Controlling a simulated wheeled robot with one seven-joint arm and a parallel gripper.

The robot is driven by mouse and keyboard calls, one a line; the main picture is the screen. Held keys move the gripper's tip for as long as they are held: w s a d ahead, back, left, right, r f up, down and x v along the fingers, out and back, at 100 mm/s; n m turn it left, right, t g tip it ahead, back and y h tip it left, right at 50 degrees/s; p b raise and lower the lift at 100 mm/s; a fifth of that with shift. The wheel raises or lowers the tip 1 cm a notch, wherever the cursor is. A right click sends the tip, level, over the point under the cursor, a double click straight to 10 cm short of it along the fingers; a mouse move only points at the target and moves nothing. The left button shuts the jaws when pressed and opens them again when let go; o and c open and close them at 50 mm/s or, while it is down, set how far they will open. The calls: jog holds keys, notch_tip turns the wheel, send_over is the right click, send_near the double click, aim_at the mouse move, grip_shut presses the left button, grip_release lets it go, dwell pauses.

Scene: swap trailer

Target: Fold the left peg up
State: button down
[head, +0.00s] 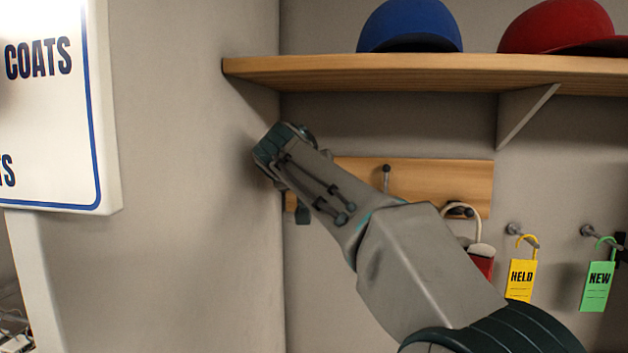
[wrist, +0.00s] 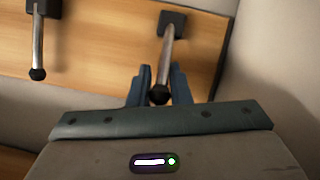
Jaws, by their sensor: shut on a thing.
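The left peg is a grey metal rod with a black ball end (wrist: 160,95) on a dark base plate (wrist: 172,22). It shows in the wrist view near one end of the wooden board (wrist: 100,60). My gripper (wrist: 157,88) is shut on the left peg, with its fingers on both sides of the rod close to the ball end. In the head view my gripper (head: 303,214) is at the board's left end, by the corner. My arm hides the left peg there. The board (head: 430,182) also shows there, mounted on the back wall.
A middle peg (head: 386,178) stands beside my arm; a further peg (head: 460,210) has a red item with a white loop (head: 480,262) by it. A shelf (head: 400,72) with blue and red caps is above. The left side wall (head: 190,200) is close to my gripper.

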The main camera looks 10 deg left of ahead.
jog(key=shift+w+r+g, duration=0.25)
jog(key=shift+w+g, duration=0.25)
jog(key=shift+g, duration=0.3)
jog(key=shift+w+r+g, duration=0.1)
jog(key=shift+w+g, duration=0.25)
jog(key=shift+g, duration=0.35)
jog(key=c, duration=1.3)
grip_release()
jog(key=shift+c, duration=0.2)
jog(key=shift+s+r, duration=0.1)
jog(key=shift+s, duration=0.05)
jog(key=s+a+b, duration=0.1)
jog(key=s+b, duration=0.4)
jog(key=s, duration=0.7)
jog(key=shift+s+a+r, duration=0.15)
jog(key=shift+s+r, duration=0.1)
jog(key=shift+s, duration=0.05)
